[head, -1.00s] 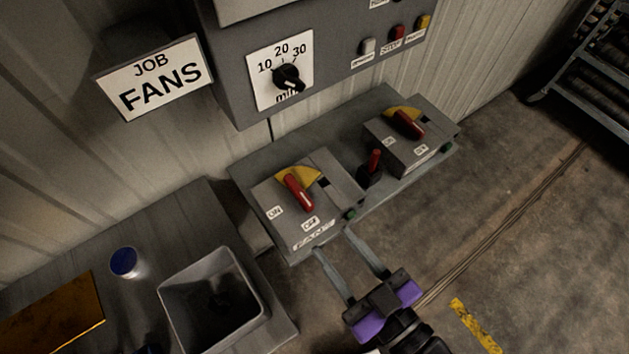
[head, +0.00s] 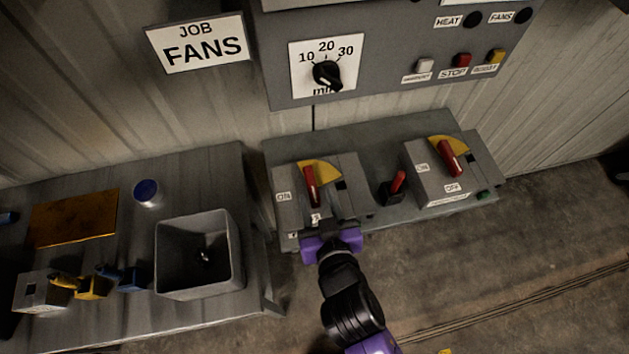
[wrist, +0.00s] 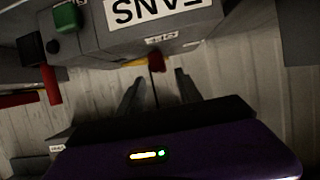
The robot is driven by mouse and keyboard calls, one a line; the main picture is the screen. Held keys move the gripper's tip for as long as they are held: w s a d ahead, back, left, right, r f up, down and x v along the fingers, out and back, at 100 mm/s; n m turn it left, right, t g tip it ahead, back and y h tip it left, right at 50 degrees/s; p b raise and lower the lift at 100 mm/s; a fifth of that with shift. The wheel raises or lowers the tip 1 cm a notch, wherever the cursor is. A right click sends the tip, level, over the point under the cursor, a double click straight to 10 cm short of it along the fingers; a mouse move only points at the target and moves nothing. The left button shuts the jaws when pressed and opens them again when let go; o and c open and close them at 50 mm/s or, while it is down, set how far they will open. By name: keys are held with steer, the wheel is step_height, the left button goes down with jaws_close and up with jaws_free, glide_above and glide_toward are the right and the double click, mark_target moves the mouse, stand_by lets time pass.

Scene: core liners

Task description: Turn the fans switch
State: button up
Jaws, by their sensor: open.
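The fans switch is a grey box (head: 349,178) with a red lever (head: 311,183) over a yellow plate, left of the two lever boxes on the bench. Its lever points down, toward the small label at the front. In the wrist view, its FANS label (wrist: 150,8) shows upside down, and a small red and yellow part of the switch (wrist: 156,62) shows beyond the fingers. My gripper (head: 322,224) is at the box's front edge, below the lever; it also shows in the wrist view (wrist: 160,84), open, with nothing visibly held. Contact cannot be told.
A short red lever (head: 397,182) and a second lever box (head: 430,172) stand to the right. The timer panel (head: 380,90) is above, with the JOB FANS sign (head: 200,43) beside it. A grey bin (head: 168,262) stands on the left table. Floor is clear at right.

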mark_target(313, 187)
steer(key=p+x, duration=0.1)
steer(key=x, duration=0.5)
steer(key=shift+w+a, duration=0.1)
steer(key=shift+w, duration=0.15)
jaws_close()
stand_by(1.2)
